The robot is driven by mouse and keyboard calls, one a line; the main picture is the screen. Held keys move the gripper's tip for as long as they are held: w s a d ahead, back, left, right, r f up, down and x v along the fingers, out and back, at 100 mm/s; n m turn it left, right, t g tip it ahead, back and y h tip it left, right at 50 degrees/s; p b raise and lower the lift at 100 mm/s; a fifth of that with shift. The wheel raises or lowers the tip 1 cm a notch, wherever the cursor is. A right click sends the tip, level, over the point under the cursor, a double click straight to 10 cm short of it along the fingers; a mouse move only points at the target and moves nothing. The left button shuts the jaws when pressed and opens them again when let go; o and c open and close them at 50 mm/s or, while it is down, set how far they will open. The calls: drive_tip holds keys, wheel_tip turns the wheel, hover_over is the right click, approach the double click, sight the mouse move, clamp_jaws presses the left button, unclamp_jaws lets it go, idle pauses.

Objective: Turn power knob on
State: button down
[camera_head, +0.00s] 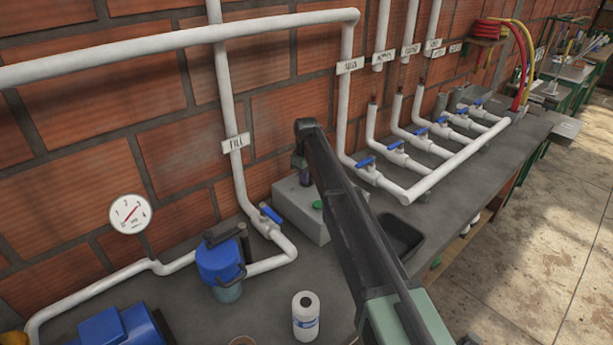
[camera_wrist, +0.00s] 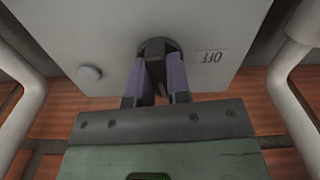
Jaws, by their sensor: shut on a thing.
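The power knob (camera_wrist: 155,46) is black and round and sits on the front of a light grey box (camera_wrist: 215,25). My gripper (camera_wrist: 160,68) has its two purple fingers shut on the knob, one on each side. A label reading OFF (camera_wrist: 211,56) shows upside down to the right of the knob. In the head view the grey box (camera_head: 293,212) stands on the counter against the brick wall. The knob is hidden there.
A round button (camera_wrist: 91,73) is beside the knob; a green button (camera_head: 317,205) shows on the box in the head view. White pipes with blue valves (camera_head: 366,163) run close by. A blue-topped filter (camera_head: 219,262) and white bottle (camera_head: 305,316) stand nearer.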

drive_tip(key=shift+m, duration=0.5)
drive_tip(key=c, duration=1.1)
unclamp_jaws()
drive_tip(key=shift+r, duration=0.15)
wheel_tip(320, 180, up, 10)
drive_tip(key=p, duration=1)
drive_tip(key=shift+r+p, duration=0.25)
drive_tip(key=shift+p, duration=0.15)
